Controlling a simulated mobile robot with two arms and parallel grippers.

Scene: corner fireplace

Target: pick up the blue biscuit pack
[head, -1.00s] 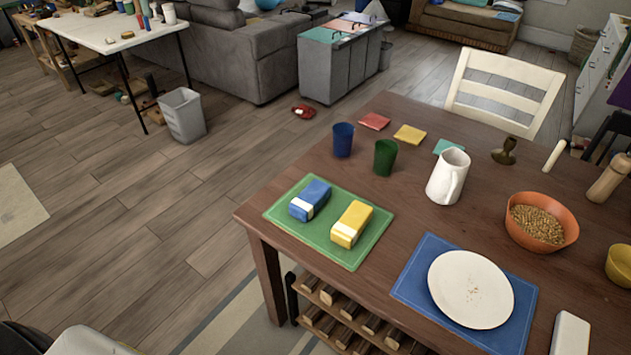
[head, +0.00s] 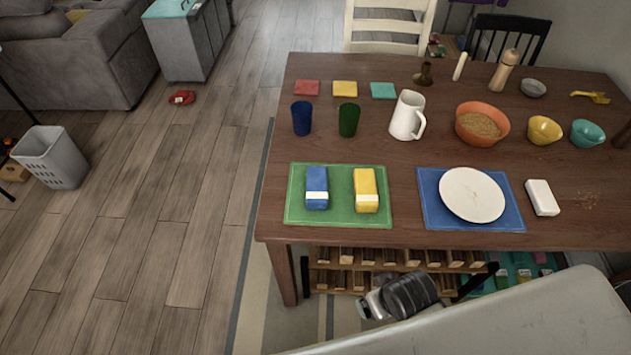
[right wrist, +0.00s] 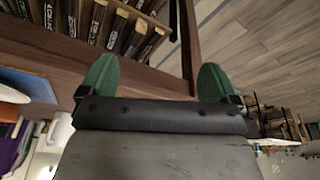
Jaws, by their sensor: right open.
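The blue biscuit pack (head: 317,187), with a pale band near its front end, lies on the left part of a green mat (head: 341,216) on the wooden table (head: 450,160). A yellow pack (head: 366,190) lies beside it on the right, with a gap between them. My right gripper (right wrist: 158,80) shows in the right wrist view with its two green fingertips wide apart and nothing between them. It is by the table's edge, apart from the blue pack. In the head view part of my right arm is low before the table; its fingers are not clear there. My left gripper is not in view.
A blue cup (head: 302,118) and green cup (head: 348,120) stand behind the packs, with a white jug (head: 407,115) to their right. A white plate (head: 471,195) lies on a blue mat (head: 432,215). A bottle rack (head: 345,280) is under the table's front edge. Floor left is open.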

